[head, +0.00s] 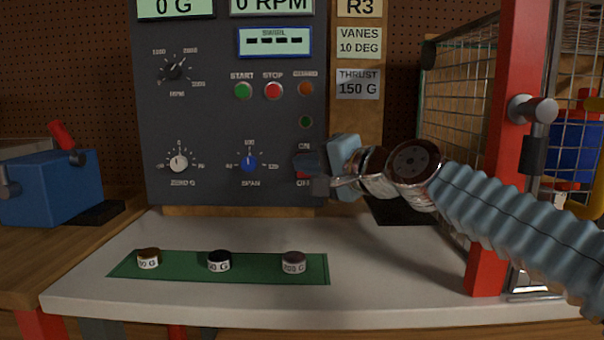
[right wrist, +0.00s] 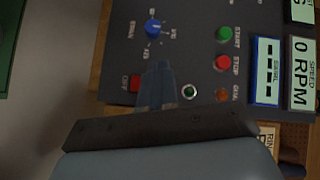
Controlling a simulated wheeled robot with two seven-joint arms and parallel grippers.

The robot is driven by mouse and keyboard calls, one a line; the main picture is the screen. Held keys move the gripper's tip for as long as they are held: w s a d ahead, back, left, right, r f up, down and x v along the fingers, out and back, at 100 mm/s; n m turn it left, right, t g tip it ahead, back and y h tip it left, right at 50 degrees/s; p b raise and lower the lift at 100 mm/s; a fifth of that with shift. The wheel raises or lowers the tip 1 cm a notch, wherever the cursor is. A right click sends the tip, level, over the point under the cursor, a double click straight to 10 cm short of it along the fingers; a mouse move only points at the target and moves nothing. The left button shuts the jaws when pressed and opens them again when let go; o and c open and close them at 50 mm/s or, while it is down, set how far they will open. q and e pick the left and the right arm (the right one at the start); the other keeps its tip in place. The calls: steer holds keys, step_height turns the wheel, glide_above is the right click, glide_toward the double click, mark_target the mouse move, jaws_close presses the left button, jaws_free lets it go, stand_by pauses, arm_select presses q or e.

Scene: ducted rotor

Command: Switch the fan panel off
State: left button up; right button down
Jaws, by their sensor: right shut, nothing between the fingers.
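The dark fan panel (head: 215,130) stands upright at the back of the bench. Its red power switch (head: 303,175), between the ON and OFF labels, is at the panel's lower right. My right gripper (head: 308,163) is shut and empty, with its tips in front of the switch and covering much of it. In the right wrist view the red switch (right wrist: 135,83) shows beside the gripper's tips (right wrist: 158,72). I cannot tell whether they touch or which way the switch is set. A small dark green lamp (head: 306,122) sits above it. My left gripper is not in view.
The green START (head: 243,90) and red STOP (head: 273,90) buttons and the blue SPAN knob (head: 249,163) are near the switch. Labelled weights lie on a green mat (head: 180,266). A red post (head: 497,150) and wire cage stand right, a blue vise-like block (head: 50,188) left.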

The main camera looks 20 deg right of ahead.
steer(key=w+d+f+b, duration=0.2)
steer(key=w+f+b, duration=0.1)
steer(key=w, duration=0.4)
steer(key=shift+w+f+b, duration=0.3)
steer(key=shift+f+b, duration=0.1)
steer(key=shift+b, duration=0.1)
steer(key=shift+w+d+f, duration=0.1)
steer(key=shift+w+d, duration=0.05)
stand_by(1.7)
steer(key=shift+w, duration=0.25)
steer(key=shift+w+d+f, duration=0.15)
steer(key=shift+w+f, duration=0.1)
steer(key=shift+w, duration=0.1)
stand_by(0.8)
steer(key=shift+s+a+r, duration=0.2)
steer(key=shift+s+r, duration=0.2)
steer(key=shift+s, duration=0.4)
